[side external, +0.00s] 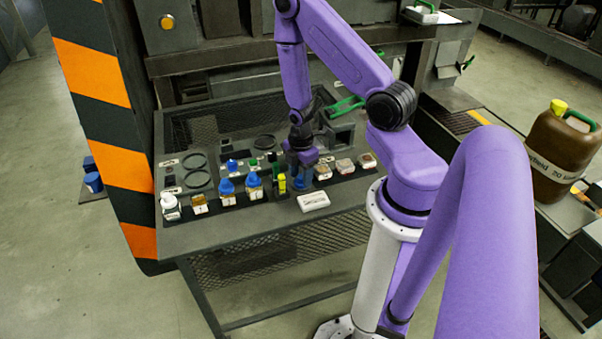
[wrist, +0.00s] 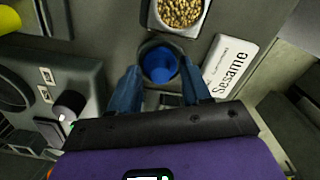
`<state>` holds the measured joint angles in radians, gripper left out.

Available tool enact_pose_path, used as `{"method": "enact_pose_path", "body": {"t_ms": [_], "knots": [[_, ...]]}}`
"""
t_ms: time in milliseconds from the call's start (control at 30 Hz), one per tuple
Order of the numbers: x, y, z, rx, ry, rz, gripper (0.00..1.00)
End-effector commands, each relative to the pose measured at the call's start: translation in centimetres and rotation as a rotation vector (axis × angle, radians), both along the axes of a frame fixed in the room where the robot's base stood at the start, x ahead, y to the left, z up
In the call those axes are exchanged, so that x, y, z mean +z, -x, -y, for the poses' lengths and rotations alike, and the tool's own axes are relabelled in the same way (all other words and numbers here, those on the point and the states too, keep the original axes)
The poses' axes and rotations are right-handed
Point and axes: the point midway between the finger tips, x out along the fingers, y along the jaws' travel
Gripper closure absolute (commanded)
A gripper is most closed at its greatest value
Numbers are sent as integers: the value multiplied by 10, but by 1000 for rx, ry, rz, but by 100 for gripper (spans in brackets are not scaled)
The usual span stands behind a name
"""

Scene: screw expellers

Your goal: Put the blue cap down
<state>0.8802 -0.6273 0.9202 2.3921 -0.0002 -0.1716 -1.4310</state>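In the wrist view the blue cap (wrist: 160,63) is a small round blue piece with a dark ring around it. It lies between the tips of my gripper (wrist: 161,68). The two bluish fingers stand apart on either side of it. A thin dark band separates the blue from the fingers, so I cannot tell whether they press on it. In the side view my gripper (side external: 301,180) points down, low over the front row of the bench (side external: 235,232). Blue shows at its lower end, and cap and fingers cannot be told apart there.
A white label reading "Sesame" (wrist: 230,66) lies right of the cap, and a tray of seeds (wrist: 180,12) is just beyond it. Blue-capped bottles (side external: 254,187) stand left of my gripper, sample trays (side external: 344,166) right. A brown canister (side external: 562,150) stands far right.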

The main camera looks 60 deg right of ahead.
Motion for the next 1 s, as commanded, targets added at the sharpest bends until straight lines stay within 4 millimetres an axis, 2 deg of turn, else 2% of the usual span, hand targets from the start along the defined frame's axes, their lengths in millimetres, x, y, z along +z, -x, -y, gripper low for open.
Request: {"method": "enact_pose_path", "body": {"t_ms": [367, 1000], "knots": [[8, 0, 0, 0, 1, 2, 52], [85, -1, 0, 0, 2, 4, 52]]}}
